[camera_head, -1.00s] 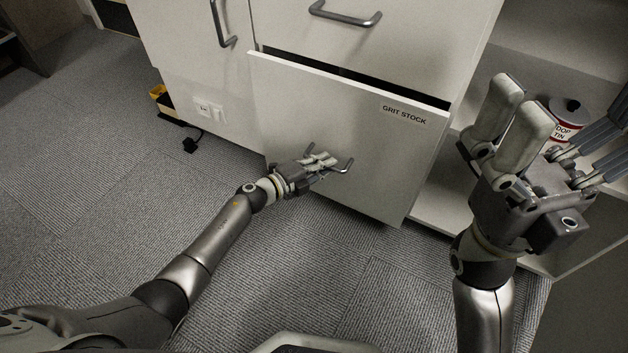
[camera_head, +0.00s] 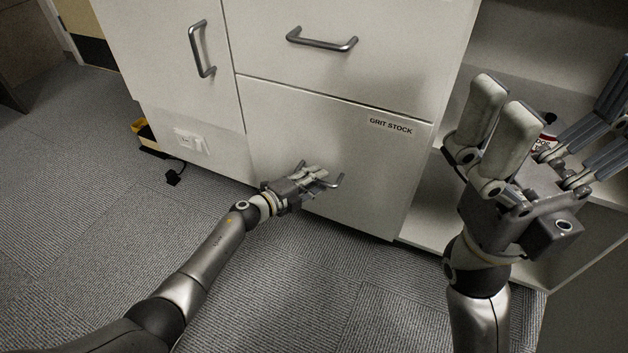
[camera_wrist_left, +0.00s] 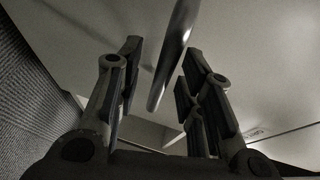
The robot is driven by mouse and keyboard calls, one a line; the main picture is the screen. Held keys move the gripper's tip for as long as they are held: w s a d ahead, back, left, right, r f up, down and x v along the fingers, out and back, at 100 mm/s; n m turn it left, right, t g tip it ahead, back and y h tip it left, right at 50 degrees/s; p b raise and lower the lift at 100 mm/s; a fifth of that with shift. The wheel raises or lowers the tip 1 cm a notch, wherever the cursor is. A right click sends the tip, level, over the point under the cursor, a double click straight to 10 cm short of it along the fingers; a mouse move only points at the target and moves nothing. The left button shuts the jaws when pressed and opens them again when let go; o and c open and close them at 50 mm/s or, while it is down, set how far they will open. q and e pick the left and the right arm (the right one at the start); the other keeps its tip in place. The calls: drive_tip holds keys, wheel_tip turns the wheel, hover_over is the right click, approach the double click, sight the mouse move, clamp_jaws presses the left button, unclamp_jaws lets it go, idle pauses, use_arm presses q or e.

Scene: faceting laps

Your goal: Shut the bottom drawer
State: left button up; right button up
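The bottom drawer (camera_head: 300,130) is a white front labelled GRIT STOCK (camera_head: 391,127). It looks flush with the cabinet, with only a thin seam along its top. My left gripper (camera_head: 320,178) is at the drawer's grey bar handle (camera_head: 336,182), partly hiding it. In the left wrist view, the handle (camera_wrist_left: 176,48) runs between the two spread fingers of my left gripper (camera_wrist_left: 160,62), with gaps visible beside it. My right gripper (camera_head: 560,115) is open and empty, raised at the right in front of the shelves.
An upper drawer with a handle (camera_head: 322,43) is above, and a door with a handle (camera_head: 201,50) is at the left. Open shelves (camera_head: 425,215) stand at the right, with a tin (camera_head: 546,143) mostly hidden behind my right gripper.

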use_arm(q)
drive_tip(key=v, duration=1.2)
drive_tip(key=shift+r, duration=0.1)
idle(0.4)
